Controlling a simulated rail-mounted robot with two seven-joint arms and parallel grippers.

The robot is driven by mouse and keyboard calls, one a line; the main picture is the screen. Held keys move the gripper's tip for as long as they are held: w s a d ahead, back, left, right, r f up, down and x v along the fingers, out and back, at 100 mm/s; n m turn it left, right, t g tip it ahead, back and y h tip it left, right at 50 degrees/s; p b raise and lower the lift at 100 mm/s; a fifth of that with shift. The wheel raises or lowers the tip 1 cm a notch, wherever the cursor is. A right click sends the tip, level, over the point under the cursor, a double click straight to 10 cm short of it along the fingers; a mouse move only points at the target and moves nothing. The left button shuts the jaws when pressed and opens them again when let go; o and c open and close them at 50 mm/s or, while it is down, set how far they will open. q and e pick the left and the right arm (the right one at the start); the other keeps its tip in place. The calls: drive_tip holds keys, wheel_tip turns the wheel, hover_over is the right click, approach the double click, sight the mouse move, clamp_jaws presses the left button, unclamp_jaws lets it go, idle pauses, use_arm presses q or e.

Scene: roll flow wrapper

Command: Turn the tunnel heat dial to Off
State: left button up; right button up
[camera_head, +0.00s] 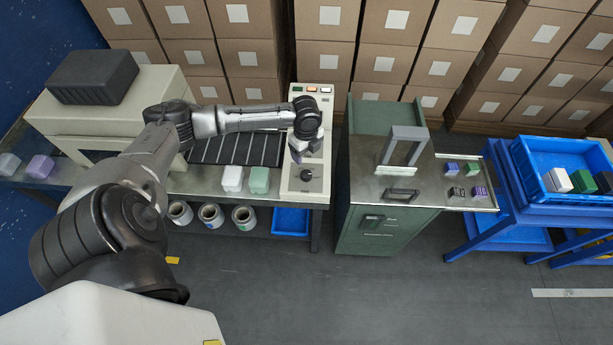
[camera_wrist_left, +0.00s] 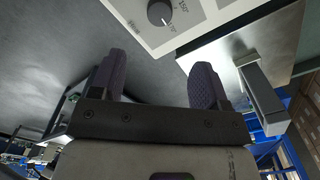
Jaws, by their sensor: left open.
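The tunnel heat dial is a round black knob (camera_head: 306,175) on the cream control panel (camera_head: 290,187) at the right end of the conveyor bench. In the left wrist view the dial (camera_wrist_left: 159,13) shows at the top, with a white pointer line towards the lower-right markings. The labels 150° and 170° are readable there; an Off mark is not visible. My left gripper (camera_head: 298,152) hangs over the panel, just behind the dial in the head view. Its two dark fingers (camera_wrist_left: 157,78) are apart, empty and clear of the dial. My right gripper is not in view.
Panel buttons (camera_head: 312,89) sit at the panel's back. White and green packs (camera_head: 259,180) lie left of the panel. A green cabinet (camera_head: 370,232) with an upright grey handle frame (camera_head: 421,145) stands close on the right. A blue crate (camera_head: 530,172) is farther right.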

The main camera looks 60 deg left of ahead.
sight(306, 174)
use_arm(q)
wheel_tip(306, 174, down, 13)
drive_tip(key=shift+d+f+b, duration=0.1)
drive_tip(key=shift+b, duration=0.25)
drive_tip(key=shift+c, duration=0.4)
